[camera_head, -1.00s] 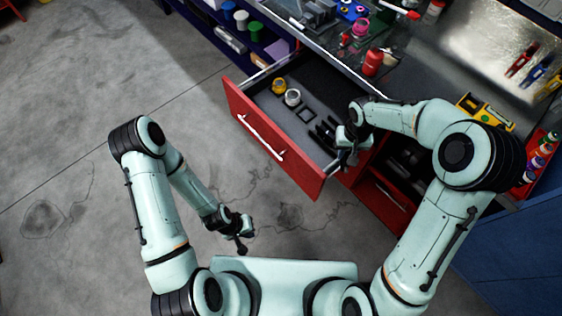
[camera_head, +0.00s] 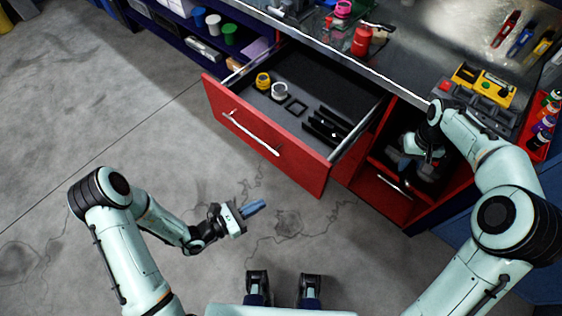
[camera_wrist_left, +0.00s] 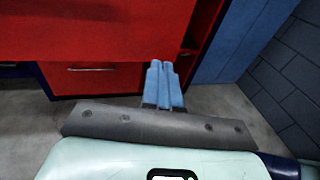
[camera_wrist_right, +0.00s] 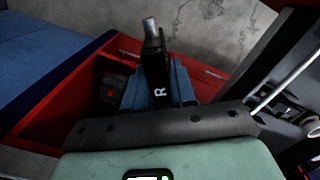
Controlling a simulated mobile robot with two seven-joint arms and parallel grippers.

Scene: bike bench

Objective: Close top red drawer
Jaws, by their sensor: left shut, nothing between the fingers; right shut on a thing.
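The top red drawer (camera_head: 265,140) stands open, pulled well out of the bench, with a silver handle (camera_head: 250,133) on its front. My left gripper (camera_head: 258,206) is shut and empty, in front of the drawer and apart from it. In the left wrist view its blue fingers (camera_wrist_left: 163,82) point towards a red front (camera_wrist_left: 90,30). My right gripper (camera_head: 404,162) is to the right of the open drawer, above a lower open red drawer (camera_head: 378,200). In the right wrist view it is shut on a black object marked R (camera_wrist_right: 155,70) with a grey round end.
The top drawer holds a yellow ring (camera_head: 262,81), a clear ring (camera_head: 279,90) and black parts (camera_head: 325,128). The bench top (camera_head: 385,75) carries a red bottle (camera_head: 362,40) and a yellow tool tray (camera_head: 484,82). The floor (camera_head: 140,120) to the left is clear.

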